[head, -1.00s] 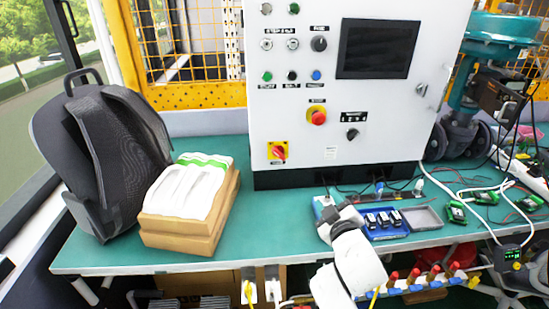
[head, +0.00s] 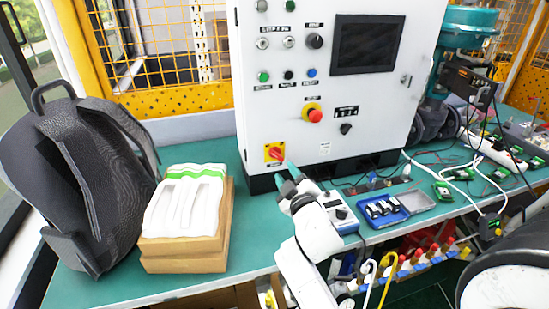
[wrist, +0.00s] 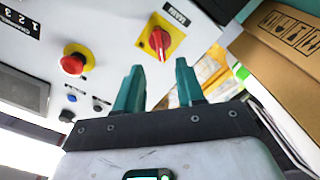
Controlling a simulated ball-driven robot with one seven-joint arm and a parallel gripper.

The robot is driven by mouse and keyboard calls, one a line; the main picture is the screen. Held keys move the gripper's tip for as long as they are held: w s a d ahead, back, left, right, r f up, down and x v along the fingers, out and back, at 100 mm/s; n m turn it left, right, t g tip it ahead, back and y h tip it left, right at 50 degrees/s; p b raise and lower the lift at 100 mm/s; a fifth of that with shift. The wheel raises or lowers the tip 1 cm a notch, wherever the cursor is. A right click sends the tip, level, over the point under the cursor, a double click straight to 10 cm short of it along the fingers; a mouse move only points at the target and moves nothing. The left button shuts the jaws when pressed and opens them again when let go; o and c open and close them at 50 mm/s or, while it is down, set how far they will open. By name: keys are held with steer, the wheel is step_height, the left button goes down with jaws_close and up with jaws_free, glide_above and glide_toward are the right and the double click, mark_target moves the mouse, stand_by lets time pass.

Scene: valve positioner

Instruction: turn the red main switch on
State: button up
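The red main switch (head: 275,153) is a rotary knob on a yellow square plate, low on the left of the white control cabinet's front. In the wrist view the red main switch (wrist: 158,40) is ahead of my fingers, under a label reading MAIN. My gripper (head: 288,170) is just below and in front of the switch in the head view. In the wrist view my gripper (wrist: 160,80) has its two green fingers apart with nothing between them. The fingertips are close to the switch, and I see no clear contact.
A red emergency button (head: 315,115) on a yellow ring sits up and right of the switch. A black backpack (head: 75,180) and a cardboard box (head: 185,262) stand left on the green table (head: 110,285). A blue tray (head: 380,208) lies to the right.

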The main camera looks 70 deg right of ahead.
mark_target(277, 157)
steer(key=x, duration=0.8)
steer(key=shift+w+p, duration=0.1)
steer(key=shift+p, duration=0.2)
steer(key=shift+c, duration=0.4)
jaws_close()
